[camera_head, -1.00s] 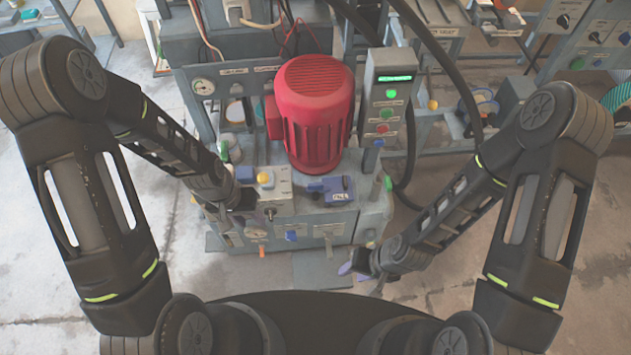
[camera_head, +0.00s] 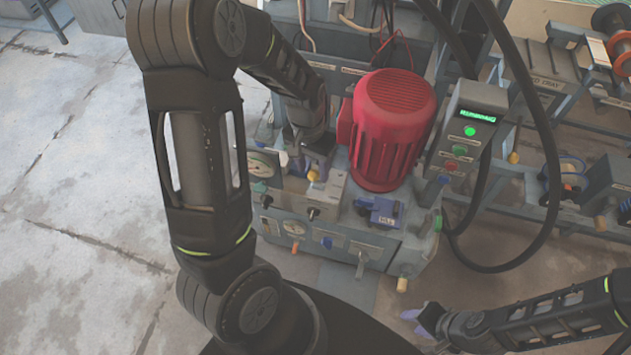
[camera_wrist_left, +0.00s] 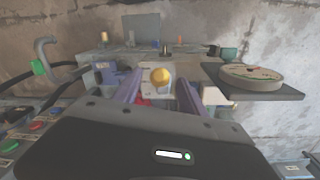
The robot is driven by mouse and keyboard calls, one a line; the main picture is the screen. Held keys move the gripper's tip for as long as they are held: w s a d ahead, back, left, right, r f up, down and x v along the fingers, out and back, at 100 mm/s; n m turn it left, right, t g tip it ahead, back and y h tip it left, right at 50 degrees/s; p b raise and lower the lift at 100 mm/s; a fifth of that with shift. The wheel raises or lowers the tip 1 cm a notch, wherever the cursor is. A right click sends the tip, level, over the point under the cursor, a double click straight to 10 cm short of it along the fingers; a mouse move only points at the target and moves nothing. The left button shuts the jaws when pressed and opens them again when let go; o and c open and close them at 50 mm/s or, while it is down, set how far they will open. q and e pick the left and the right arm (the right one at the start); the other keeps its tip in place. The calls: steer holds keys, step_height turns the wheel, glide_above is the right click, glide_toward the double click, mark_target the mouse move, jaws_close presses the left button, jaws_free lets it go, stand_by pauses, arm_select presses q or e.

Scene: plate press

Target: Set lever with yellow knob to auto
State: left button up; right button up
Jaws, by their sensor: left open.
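The yellow knob (camera_head: 312,175) is on the grey control box (camera_head: 325,195) at the front left of the press. In the left wrist view the yellow knob (camera_wrist_left: 161,77) shows large and round, between my left gripper's two purple fingers (camera_wrist_left: 159,93). The fingers are apart, and I see no clear contact with the knob. In the head view my left gripper (camera_head: 308,160) reaches down just behind and beside the knob, partly hidden by its own arm. The lever shaft and the auto marking cannot be made out. My right gripper (camera_head: 416,316) is low, away from the press; its opening is unclear.
A red motor (camera_head: 392,130) stands right of the knob, with a button box (camera_head: 465,130) beyond it. A blue block (camera_head: 380,210) sits in front of the motor. A round disc (camera_wrist_left: 250,76) lies on a dark shelf. Floor at the left is clear.

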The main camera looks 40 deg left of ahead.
arm_select(q)
step_height(320, 180, down, 6)
steer(key=shift+d+f+b, duration=0.15)
steer(key=shift+d+b, duration=0.05)
steer(key=shift+b, duration=0.2)
jaws_close()
stand_by(0.4)
stand_by(0.9)
